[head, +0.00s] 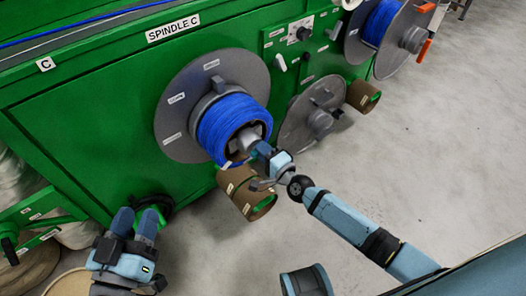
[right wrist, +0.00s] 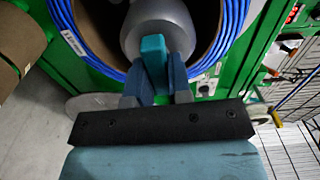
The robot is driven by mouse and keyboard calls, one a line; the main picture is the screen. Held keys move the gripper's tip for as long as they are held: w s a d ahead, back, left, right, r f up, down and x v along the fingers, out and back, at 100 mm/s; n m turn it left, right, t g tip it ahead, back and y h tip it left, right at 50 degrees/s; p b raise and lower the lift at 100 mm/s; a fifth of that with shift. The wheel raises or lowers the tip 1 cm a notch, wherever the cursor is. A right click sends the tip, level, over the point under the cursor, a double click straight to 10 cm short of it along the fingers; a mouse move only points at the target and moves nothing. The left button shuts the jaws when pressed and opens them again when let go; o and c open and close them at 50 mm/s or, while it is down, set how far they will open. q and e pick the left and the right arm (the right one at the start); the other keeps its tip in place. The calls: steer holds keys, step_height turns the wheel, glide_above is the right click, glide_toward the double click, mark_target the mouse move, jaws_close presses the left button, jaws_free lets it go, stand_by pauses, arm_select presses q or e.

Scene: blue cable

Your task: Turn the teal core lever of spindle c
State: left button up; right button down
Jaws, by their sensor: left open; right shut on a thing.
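Spindle C's grey flange (head: 180,112) carries a coil of blue cable (head: 222,122) on the green machine. In the right wrist view the blue cable (right wrist: 232,25) surrounds a brown core with a grey hub (right wrist: 160,22) in its middle. The teal core lever (right wrist: 152,50) sticks out from this hub. My right gripper (right wrist: 157,88) is shut on the lever; in the head view the same gripper (head: 262,155) is at the hub's front. My left gripper (head: 137,218) is open and empty at the lower left, apart from the spindle.
A brown cardboard core (head: 240,192) sits just below the coil, close to my right gripper. An empty grey reel (head: 312,115) and another blue cable reel (head: 383,22) with orange handles stand to the right. The grey floor (head: 440,130) at right is clear.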

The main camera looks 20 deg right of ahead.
arm_select(q)
steer(key=shift+w+d+r, duration=0.1)
steer(key=shift+d+r, duration=0.05)
steer(key=shift+r, duration=0.1)
arm_select(e)
steer(key=shift+s+a+f+m, duration=0.1)
steer(key=shift+m, duration=0.2)
steer(key=c, duration=1)
jaws_free()
steer(key=shift+c, duration=0.2)
arm_select(q)
steer(key=shift+f, duration=0.2)
steer(key=shift+s+a+f+g+y+p, duration=0.1)
steer(key=shift+a+f+g+y+p, duration=0.2)
steer(key=shift+f, duration=0.3)
steer(key=shift+s+a+f+g+y+p, duration=0.15)
steer(key=shift+f+p, duration=0.1)
steer(key=shift+f, duration=0.35)
steer(key=shift+a+f+g+y+p, duration=0.25)
steer(key=shift+f+p, duration=0.05)
steer(key=shift+f, duration=0.3)
arm_select(e)
steer(key=v, duration=1.3)
steer(key=shift+s, duration=0.35)
arm_select(q)
steer(key=shift+w+r, duration=0.1)
steer(key=shift+r, duration=0.05)
